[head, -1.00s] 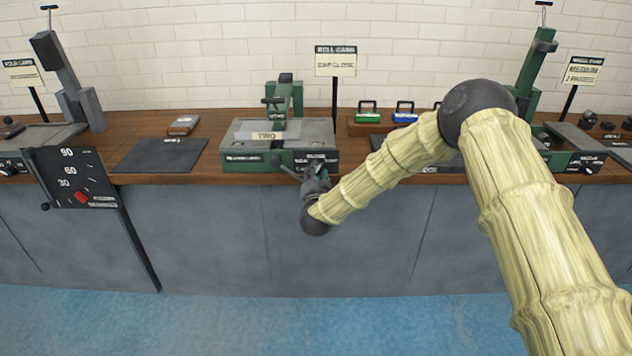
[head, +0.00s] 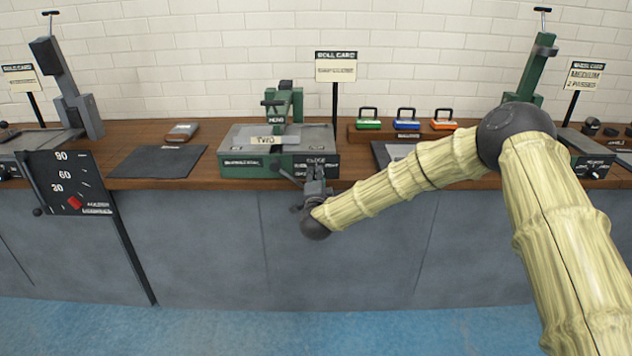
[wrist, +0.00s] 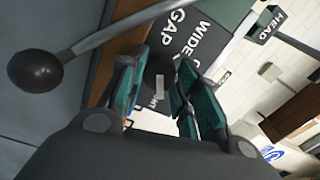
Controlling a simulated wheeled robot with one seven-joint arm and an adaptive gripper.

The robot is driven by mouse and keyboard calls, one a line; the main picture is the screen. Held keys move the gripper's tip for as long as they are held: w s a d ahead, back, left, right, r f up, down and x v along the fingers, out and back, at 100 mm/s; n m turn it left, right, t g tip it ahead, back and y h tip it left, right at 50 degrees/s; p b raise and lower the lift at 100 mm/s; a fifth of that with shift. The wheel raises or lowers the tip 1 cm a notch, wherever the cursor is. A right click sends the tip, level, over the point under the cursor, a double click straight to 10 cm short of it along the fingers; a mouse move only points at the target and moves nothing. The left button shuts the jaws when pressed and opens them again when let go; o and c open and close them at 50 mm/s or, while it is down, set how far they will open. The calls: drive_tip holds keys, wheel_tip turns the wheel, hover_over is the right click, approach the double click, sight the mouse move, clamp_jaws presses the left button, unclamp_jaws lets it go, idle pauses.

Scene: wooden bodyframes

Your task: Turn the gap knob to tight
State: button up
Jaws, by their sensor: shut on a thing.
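The gap knob (wrist: 158,78) is a dark knob with a pale pointer mark, on a dark panel lettered GAP and WIDE in the wrist view. My gripper (wrist: 162,98) is shut on it, with a teal finger pad on each side. Part of the knob and the lettering below it are hidden by the fingers. In the head view my gripper (head: 316,180) is at the front right of the green machine (head: 235,163) marked TWO, and hides the knob there.
A lever with a black ball end (wrist: 36,73) sticks out close beside my gripper. A card on a stand (head: 336,67) is behind the machine. Green, blue and orange clamps (head: 407,121) stand to the right. A dark mat (head: 157,161) lies to the left.

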idle(0.3)
drive_tip(key=o, duration=1)
drive_tip(key=s, duration=1.2)
drive_tip(key=shift+f, duration=0.1)
